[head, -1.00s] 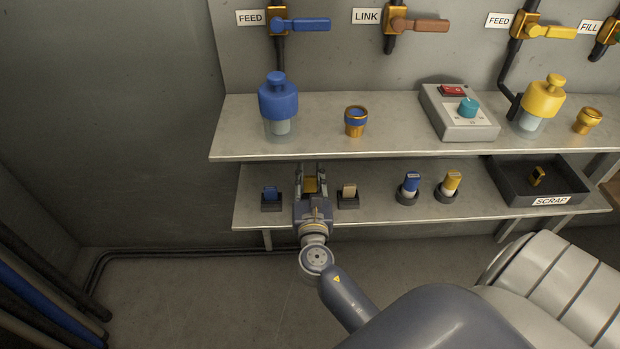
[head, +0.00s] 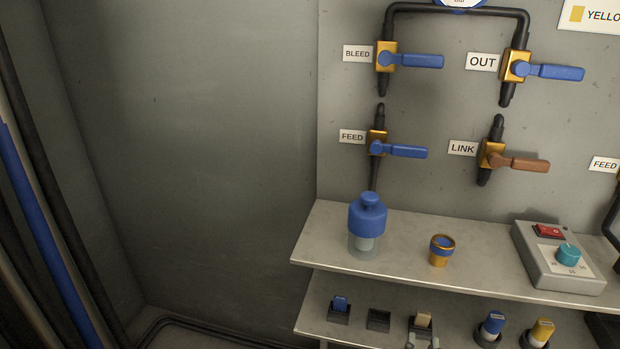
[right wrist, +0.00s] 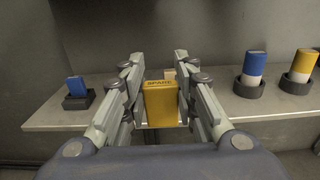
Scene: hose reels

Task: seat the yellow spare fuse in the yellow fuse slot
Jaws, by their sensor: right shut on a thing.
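The yellow spare fuse (right wrist: 161,103), a block lettered SPARE, is upright between the fingers of my right gripper (right wrist: 160,98), which is shut on it. In the head view my right gripper (head: 423,339) shows only its fingertips at the bottom edge, in front of a tan fuse (head: 424,320); the held fuse cannot be made out there. A dark, empty square slot (head: 378,320) lies on the lower shelf between a blue fuse (head: 340,304) and the tan one. Its colour mark is not visible. My left gripper is not in view.
A blue-capped piece (head: 493,324) and a yellow-capped piece (head: 541,332) stand in round holders to the right on the lower shelf. The upper shelf (head: 330,235) overhangs, bearing a blue-topped canister (head: 367,222), a brass cup (head: 441,251) and a switch box (head: 550,262).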

